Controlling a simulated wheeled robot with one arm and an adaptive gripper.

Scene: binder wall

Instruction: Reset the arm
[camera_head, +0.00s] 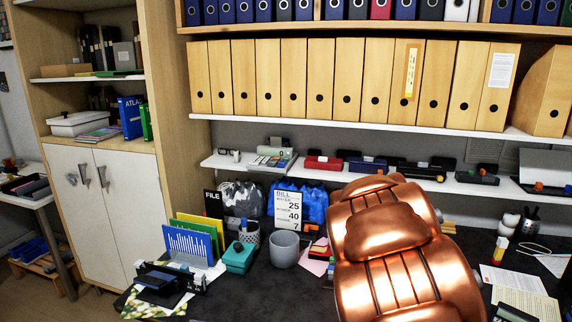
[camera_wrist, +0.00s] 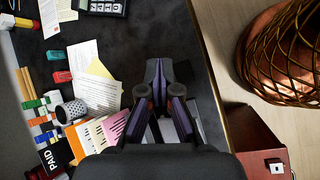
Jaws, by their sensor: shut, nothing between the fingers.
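My gripper (camera_wrist: 158,70) shows in the wrist view, pointing away from the camera. Its dark fingers are shut with nothing between them. It appears over the dark desk top (camera_wrist: 180,30), near the desk's edge; its height above the desk cannot be told. In the wrist view, papers (camera_wrist: 97,85) and coloured folders lie to its left. I cannot make out my gripper in the head view, where a large copper-coloured, chair-like shape (camera_head: 395,240) hides part of the desk.
A grey cup (camera_head: 284,250) and a teal box (camera_head: 238,257) stand on the desk. Above are a shelf (camera_head: 330,125) of wooden binders and a lower shelf. In the wrist view, a copper wire basket (camera_wrist: 285,60) and a red box (camera_wrist: 255,140) are right of the desk edge.

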